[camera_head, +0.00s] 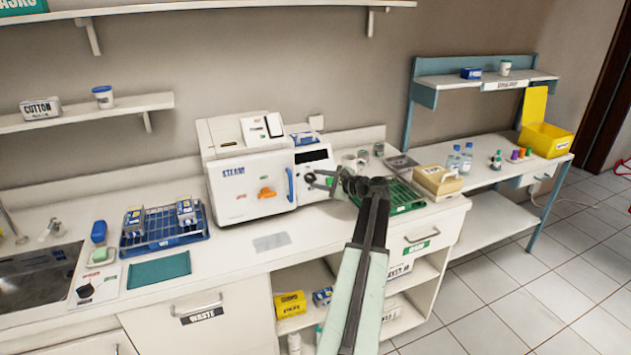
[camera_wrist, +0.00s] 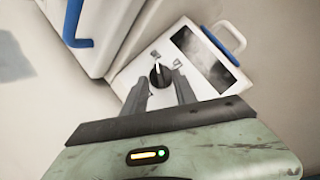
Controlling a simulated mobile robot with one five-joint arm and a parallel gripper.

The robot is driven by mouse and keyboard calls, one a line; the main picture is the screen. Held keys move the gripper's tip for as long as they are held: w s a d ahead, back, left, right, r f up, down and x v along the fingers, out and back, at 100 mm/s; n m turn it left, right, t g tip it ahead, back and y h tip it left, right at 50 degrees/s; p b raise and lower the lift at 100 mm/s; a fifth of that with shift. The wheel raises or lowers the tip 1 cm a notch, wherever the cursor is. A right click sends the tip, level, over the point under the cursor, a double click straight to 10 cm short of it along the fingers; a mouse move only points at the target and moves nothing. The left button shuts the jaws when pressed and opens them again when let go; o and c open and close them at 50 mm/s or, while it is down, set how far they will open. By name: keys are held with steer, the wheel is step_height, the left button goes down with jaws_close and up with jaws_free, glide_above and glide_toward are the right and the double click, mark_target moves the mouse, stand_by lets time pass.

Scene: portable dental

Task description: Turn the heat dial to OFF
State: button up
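The heat dial (camera_wrist: 158,75) is a black round knob with a white pointer mark, on the front of a small white unit (camera_head: 325,166). In the wrist view the mark points to the upper left, and the small labels around it are unreadable. In the head view the dial (camera_head: 310,178) shows as a dark knob under the black display (camera_head: 311,156). My gripper (camera_wrist: 161,79) is open and empty. Its two fingers reach toward the panel, one on either side of the dial in the picture. I cannot tell whether they touch it.
A larger white steam machine (camera_head: 228,172) with a blue handle (camera_head: 290,184) and orange knob stands directly left of the unit. A green tray (camera_head: 402,196) lies to its right. The blue rack (camera_head: 160,233) is farther left. The counter front is mostly clear.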

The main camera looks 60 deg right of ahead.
steer(key=p+v, duration=0.1)
steer(key=v, duration=0.6)
